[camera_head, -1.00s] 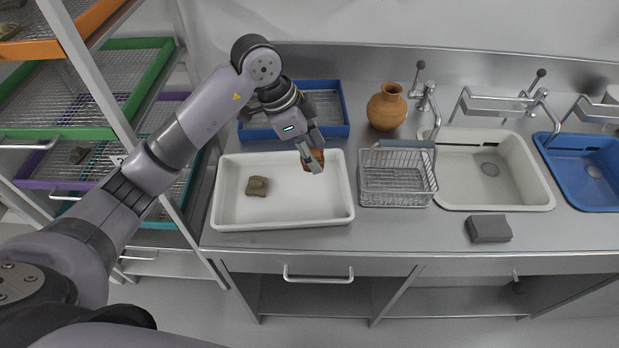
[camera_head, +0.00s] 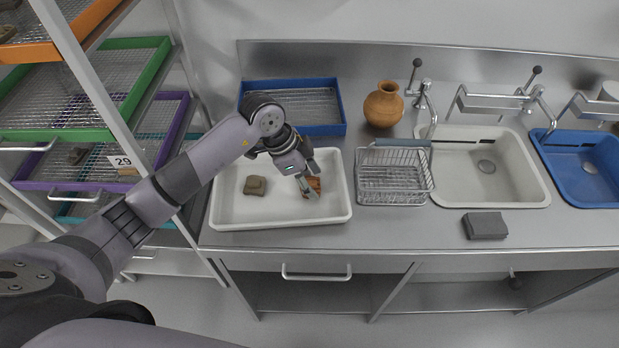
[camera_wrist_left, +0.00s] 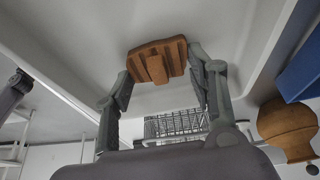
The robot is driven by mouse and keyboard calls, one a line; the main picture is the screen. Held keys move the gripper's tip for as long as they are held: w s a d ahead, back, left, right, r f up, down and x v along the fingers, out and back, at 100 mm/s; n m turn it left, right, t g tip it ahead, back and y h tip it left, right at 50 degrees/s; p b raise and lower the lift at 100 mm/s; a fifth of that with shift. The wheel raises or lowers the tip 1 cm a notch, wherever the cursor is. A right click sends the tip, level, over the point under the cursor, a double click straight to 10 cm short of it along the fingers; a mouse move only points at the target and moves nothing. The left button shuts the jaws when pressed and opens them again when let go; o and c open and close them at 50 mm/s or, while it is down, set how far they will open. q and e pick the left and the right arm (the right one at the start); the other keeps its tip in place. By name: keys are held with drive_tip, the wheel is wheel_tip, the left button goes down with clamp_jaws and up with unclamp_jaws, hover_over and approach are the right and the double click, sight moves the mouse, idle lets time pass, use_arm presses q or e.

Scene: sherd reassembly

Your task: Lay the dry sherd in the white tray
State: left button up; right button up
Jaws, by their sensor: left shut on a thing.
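An orange-brown sherd (camera_head: 314,186) is in my left gripper (camera_head: 308,182), inside the outline of the white tray (camera_head: 225,220), over its right part. In the left wrist view, the ridged sherd (camera_wrist_left: 150,64) sits between the two fingertips of the left gripper (camera_wrist_left: 160,70), which is shut on it. The tray's pale floor and walls (camera_wrist_left: 80,75) lie behind it. I cannot tell whether the sherd touches the tray floor. A grey-brown sherd (camera_head: 255,185) lies in the left part of the tray. My right gripper is not in view.
A wire basket (camera_head: 395,180) stands close to the tray's right side, and a blue tray (camera_head: 330,130) lies behind. A clay jar (camera_head: 383,105), a pale sink (camera_head: 490,185) and a grey block (camera_head: 485,226) are farther right. A drying rack (camera_head: 90,90) stands at the left.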

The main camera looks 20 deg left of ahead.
use_arm(q)
drive_tip(key=shift+f, duration=0.15)
drive_tip(key=o, duration=1.1)
drive_tip(key=shift+o, duration=0.2)
drive_tip(key=b+v, duration=0.1)
drive_tip(key=v, duration=1.1)
drive_tip(key=shift+r, duration=0.2)
